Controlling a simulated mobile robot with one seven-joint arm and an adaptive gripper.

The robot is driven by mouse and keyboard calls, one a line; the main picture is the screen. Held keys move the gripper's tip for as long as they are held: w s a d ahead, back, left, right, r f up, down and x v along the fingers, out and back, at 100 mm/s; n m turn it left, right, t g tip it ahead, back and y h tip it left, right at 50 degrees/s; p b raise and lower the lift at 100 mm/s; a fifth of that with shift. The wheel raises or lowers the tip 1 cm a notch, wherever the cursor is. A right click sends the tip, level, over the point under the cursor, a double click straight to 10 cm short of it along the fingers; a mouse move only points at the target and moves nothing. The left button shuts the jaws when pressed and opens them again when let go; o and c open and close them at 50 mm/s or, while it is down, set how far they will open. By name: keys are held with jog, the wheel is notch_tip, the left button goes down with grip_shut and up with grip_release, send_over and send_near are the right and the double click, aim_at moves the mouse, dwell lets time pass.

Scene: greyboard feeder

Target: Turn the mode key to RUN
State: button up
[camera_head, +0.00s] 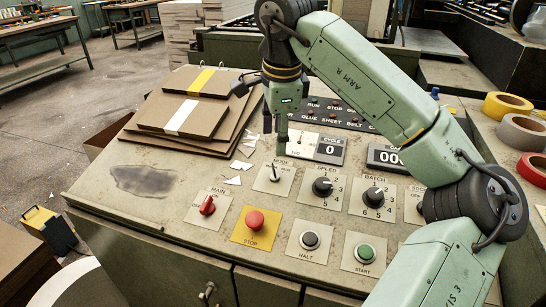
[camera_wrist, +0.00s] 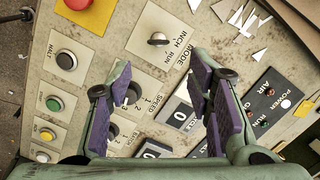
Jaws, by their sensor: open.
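The mode key (camera_head: 274,174) is a small key on a pale plate marked MODE, on the sloping panel. In the wrist view the key (camera_wrist: 158,40) shows as a dark bar beside the words INCH and RUN; I cannot tell for sure which it points at. My gripper (camera_head: 275,136) is above the panel, just behind the key in the head view, apart from it. In the wrist view my gripper (camera_wrist: 158,68) has its two purple-padded fingers spread with nothing between them. The key lies beyond the fingertips, between them in the picture.
The SPEED knob (camera_head: 322,187) and BATCH knob (camera_head: 373,197) are right of the key. The red MAIN switch (camera_head: 207,205) and red STOP button (camera_head: 254,219) are nearer the front. A CYCLE counter (camera_head: 329,150) is behind. Greyboard sheets (camera_head: 160,142) lie left; paper scraps (camera_head: 241,165) are beside the key.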

aim_at(274, 173)
jog(key=p+x, duration=0.1)
jog(key=x, duration=0.8)
jog(key=shift+s+a+f, duration=0.1)
jog(key=shift+a+f, duration=0.05)
jog(key=shift+f, duration=0.2)
jog(key=shift+c, duration=0.6)
grip_shut()
